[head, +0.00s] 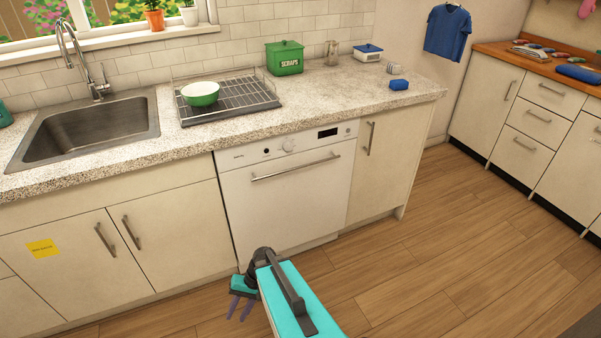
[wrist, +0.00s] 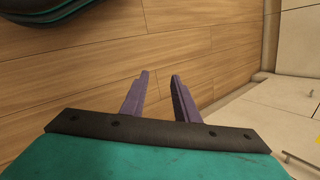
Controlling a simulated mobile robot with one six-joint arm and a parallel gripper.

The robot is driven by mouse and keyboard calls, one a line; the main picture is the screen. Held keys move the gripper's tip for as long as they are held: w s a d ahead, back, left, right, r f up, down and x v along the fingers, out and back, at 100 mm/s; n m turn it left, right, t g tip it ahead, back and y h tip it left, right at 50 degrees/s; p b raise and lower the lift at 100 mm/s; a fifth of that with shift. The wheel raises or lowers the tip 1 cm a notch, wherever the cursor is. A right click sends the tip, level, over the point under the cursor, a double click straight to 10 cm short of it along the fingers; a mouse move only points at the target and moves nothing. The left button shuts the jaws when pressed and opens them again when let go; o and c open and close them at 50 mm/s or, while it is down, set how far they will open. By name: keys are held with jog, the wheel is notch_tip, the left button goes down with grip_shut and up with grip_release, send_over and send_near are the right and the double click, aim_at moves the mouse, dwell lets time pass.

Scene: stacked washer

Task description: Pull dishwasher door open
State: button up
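The white dishwasher (head: 285,205) stands under the counter, left of a narrow cabinet, in the head view. Its door is shut. A long metal bar handle (head: 296,168) runs across the top of the door, below the control panel (head: 290,146). My gripper (head: 239,308) hangs low in front of the dishwasher's lower left corner, well below the handle and apart from it. In the wrist view its two purple fingers (wrist: 158,88) are spread with a gap between them. Nothing is between them, only wooden floor behind.
Cabinet doors with bar handles (head: 105,239) flank the dishwasher. A narrow cabinet (head: 372,165) stands to its right. A sink (head: 87,128) and a dish rack (head: 228,97) with a green bowl are on the counter above. The wooden floor (head: 440,255) to the right is clear.

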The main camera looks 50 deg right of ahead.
jog(key=w+d+r+m+t, duration=0.35)
jog(key=w+d+r, duration=0.25)
jog(key=d, duration=0.4)
jog(key=m+t+h+b, duration=0.3)
jog(key=m+t+h, duration=0.4)
jog(key=t, duration=0.5)
send_near(297, 168)
jog(key=shift+m+g+y, duration=0.25)
jog(key=shift+y, duration=0.15)
jog(key=s, duration=0.1)
jog(key=s+r, duration=0.1)
jog(key=s, duration=0.3)
jog(key=shift+s+d+r, duration=0.1)
jog(key=shift+d+r, duration=0.05)
jog(key=shift+d, duration=0.25)
jog(key=w+f+p, duration=0.1)
jog(key=w+f, duration=0.1)
jog(key=w, duration=1.1)
jog(key=shift+w+a+f, duration=0.15)
jog(key=shift+w+f, duration=0.15)
jog(key=shift+c, duration=0.4)
grip_shut()
